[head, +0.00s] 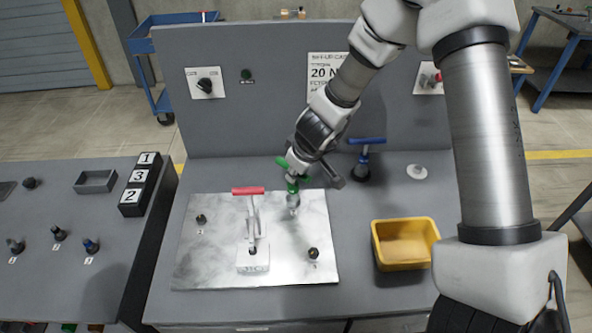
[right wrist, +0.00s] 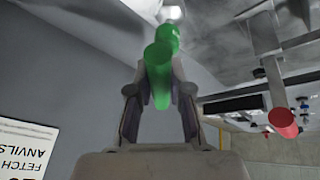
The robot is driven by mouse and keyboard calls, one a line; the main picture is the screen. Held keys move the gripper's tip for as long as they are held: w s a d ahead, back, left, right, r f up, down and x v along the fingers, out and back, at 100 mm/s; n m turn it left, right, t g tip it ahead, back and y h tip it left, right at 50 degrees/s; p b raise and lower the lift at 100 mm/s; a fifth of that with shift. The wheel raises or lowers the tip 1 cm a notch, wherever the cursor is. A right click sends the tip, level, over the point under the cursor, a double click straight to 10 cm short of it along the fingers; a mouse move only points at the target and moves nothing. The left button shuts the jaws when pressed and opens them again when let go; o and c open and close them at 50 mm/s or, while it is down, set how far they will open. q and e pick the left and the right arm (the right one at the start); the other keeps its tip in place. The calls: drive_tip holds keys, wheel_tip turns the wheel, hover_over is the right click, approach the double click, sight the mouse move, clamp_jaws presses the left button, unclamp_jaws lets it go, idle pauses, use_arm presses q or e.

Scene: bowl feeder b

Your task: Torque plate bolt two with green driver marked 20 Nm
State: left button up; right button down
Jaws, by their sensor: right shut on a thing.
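My right gripper (head: 296,166) is shut on the green driver (head: 292,185), which stands roughly upright over the back right part of the metal plate (head: 215,262). The driver's lower end is at or just above the plate; bolt two is hidden beneath it, and I cannot tell whether they touch. In the right wrist view the green handle (right wrist: 160,75) lies between the two fingers (right wrist: 158,100). Another bolt (head: 201,219) stands at the plate's left, and one (head: 314,253) at its front right. No 20 Nm marking is readable on the driver. My left gripper is not in view.
A clamp with a red handle (head: 248,190) stands mid-plate, left of the driver. A blue-handled driver (head: 366,142) stands behind right. A yellow bin (head: 405,264) sits right of the plate.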

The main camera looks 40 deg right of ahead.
idle(0.3)
drive_tip(key=shift+m+h, duration=0.5)
drive_tip(key=shift+m, duration=0.6)
drive_tip(key=shift+a, duration=0.15)
drive_tip(key=shift+p, duration=0.3)
drive_tip(key=shift+r+m, duration=0.1)
drive_tip(key=shift+m, duration=0.3)
drive_tip(key=shift+a+m+g+h+p, duration=0.1)
drive_tip(key=shift+m+g+h+p, duration=0.25)
drive_tip(key=shift+m+p, duration=0.45)
